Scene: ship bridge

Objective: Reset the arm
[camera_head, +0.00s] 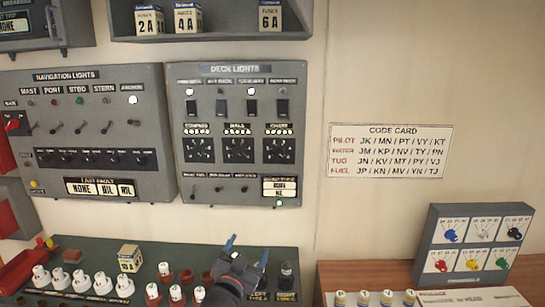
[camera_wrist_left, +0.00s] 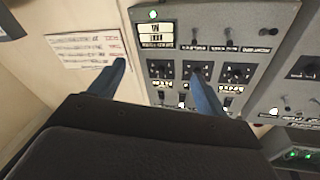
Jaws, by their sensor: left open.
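My left gripper (camera_head: 248,247) is at the bottom middle of the head view, in front of the dark green desk panel. Its two blue fingers are spread apart with nothing between them. In the left wrist view the same gripper (camera_wrist_left: 159,70) shows its open blue fingers against the wall and the switch panel behind. My right gripper is in neither view.
The green desk panel (camera_head: 205,258) holds white and red fuse-like plugs and a small box (camera_head: 129,258). On the wall are the navigation lights panel (camera_head: 150,180), deck lights panel (camera_head: 232,180) and code card (camera_head: 391,151).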

